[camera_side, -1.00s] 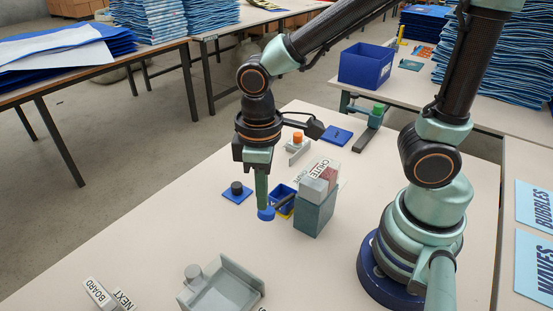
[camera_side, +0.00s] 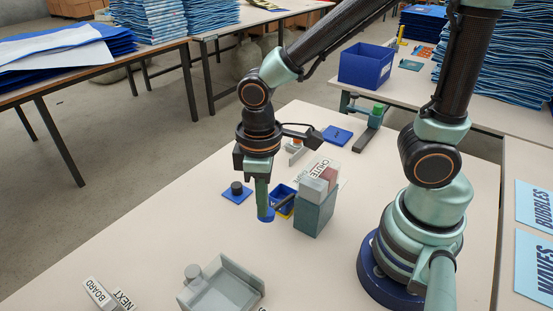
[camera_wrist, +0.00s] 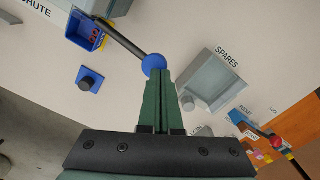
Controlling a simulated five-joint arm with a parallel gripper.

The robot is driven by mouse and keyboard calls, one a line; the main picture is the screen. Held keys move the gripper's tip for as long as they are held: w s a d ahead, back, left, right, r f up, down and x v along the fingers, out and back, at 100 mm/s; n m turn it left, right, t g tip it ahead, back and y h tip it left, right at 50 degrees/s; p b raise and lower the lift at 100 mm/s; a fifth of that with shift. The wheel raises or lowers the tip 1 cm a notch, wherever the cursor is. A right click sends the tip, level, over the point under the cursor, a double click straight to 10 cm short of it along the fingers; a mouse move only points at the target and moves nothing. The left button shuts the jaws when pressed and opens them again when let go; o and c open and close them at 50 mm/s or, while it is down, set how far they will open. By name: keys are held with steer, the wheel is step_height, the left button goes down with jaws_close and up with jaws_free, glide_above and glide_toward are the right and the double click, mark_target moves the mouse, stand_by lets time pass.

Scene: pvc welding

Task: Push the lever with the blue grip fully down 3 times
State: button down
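The lever is a dark bar with a round blue grip (camera_side: 265,215) at its end. It runs to the grey-green block (camera_side: 312,218) labelled CHUTE and looks low in the side view. My gripper (camera_side: 263,205) points down at the grip, its fingertips overlapping or touching it. In the wrist view the blue grip (camera_wrist: 154,64) sits just beyond the fingertips of my gripper (camera_wrist: 160,74), with the bar (camera_wrist: 122,39) leading to the upper left. The two green fingers are together, with nothing seen between them. The exact contact is partly hidden.
A small blue bin (camera_side: 286,193) with red pieces in it is beside the lever. A blue plate with a black knob (camera_side: 237,190) is to the left. The grey SPARES tray (camera_side: 222,288) is nearer the front. An orange-topped fixture (camera_side: 296,146) stands behind.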

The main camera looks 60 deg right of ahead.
mark_target(263, 219)
steer(key=shift+f, duration=2.85)
steer(key=shift+r, duration=0.1)
steer(key=shift+r, duration=4.15)
steer(key=w+d+r+m+t, duration=0.3)
steer(key=d+r+m+t, duration=0.2)
steer(key=d+r, duration=0.4)
steer(key=d+m, duration=0.1)
steer(key=d, duration=0.1)
steer(key=shift+d+r+t, duration=0.3)
steer(key=shift+r, duration=0.1)
